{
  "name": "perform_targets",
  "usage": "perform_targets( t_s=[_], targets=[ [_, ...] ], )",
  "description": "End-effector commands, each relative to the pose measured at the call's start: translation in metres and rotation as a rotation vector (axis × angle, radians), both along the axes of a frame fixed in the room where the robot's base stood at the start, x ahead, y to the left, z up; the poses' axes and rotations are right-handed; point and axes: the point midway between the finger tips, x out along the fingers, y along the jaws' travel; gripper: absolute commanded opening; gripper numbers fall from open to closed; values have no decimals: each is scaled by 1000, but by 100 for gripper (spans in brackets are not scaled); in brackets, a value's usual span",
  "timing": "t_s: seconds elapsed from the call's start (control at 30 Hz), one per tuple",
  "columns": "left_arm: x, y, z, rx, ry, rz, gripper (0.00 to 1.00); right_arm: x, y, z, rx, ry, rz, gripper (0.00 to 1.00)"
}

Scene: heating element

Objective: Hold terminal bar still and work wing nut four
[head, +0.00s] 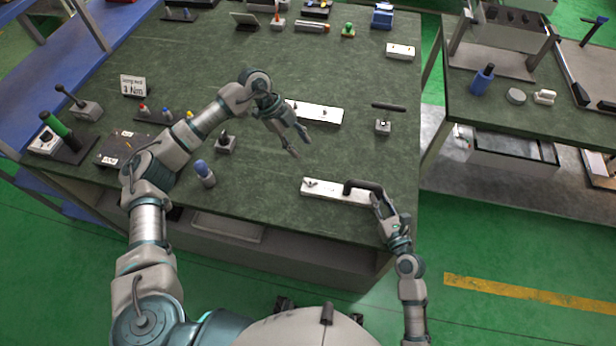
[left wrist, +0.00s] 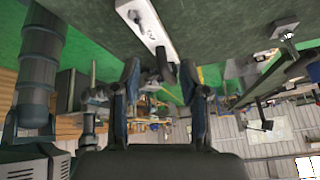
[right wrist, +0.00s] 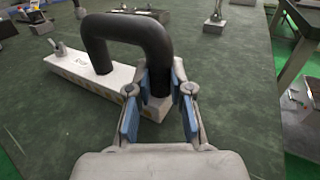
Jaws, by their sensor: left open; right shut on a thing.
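The terminal bar (head: 335,197) is a white block near the table's front edge, with a black arched handle (head: 362,186) on its right part. A small metal wing nut (head: 311,183) sits at its left end; it also shows in the right wrist view (right wrist: 58,46). My right gripper (head: 378,201) is shut on the near leg of the handle, with blue pads on both sides in the right wrist view (right wrist: 159,88). My left gripper (head: 301,144) is open and empty above the table, behind and left of the wing nut. In the left wrist view the bar (left wrist: 152,32) lies beyond the fingers.
A second white bar (head: 318,113) lies behind my left gripper. A block with a black T-handle (head: 383,125) stands to the right. A blue-capped bottle (head: 204,173) and a small grey block (head: 226,144) stand left.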

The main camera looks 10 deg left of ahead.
Motion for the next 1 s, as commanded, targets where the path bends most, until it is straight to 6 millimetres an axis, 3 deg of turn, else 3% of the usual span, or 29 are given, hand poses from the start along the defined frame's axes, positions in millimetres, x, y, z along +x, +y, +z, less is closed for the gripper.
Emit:
perform_targets(
  t_s=[0.1, 0.27, 0.7, 1.0],
  targets=[
    [-13, 5, -2, 129, 51, 3, 44, 0, 1, 1, 0, -1, 0, 0],
    [-20, 5, -14, 186, 76, 11, 44, 0, 0, 1, 2, -1, 0, 0],
    [-33, -27, -93, 183, 75, 10, 44, 0, -1, 1, 3, -1, -1, 0],
    [-36, -34, -114, 181, 72, 10, 44, 0, 0, 1, 2, -1, 0, 0]
  ],
)
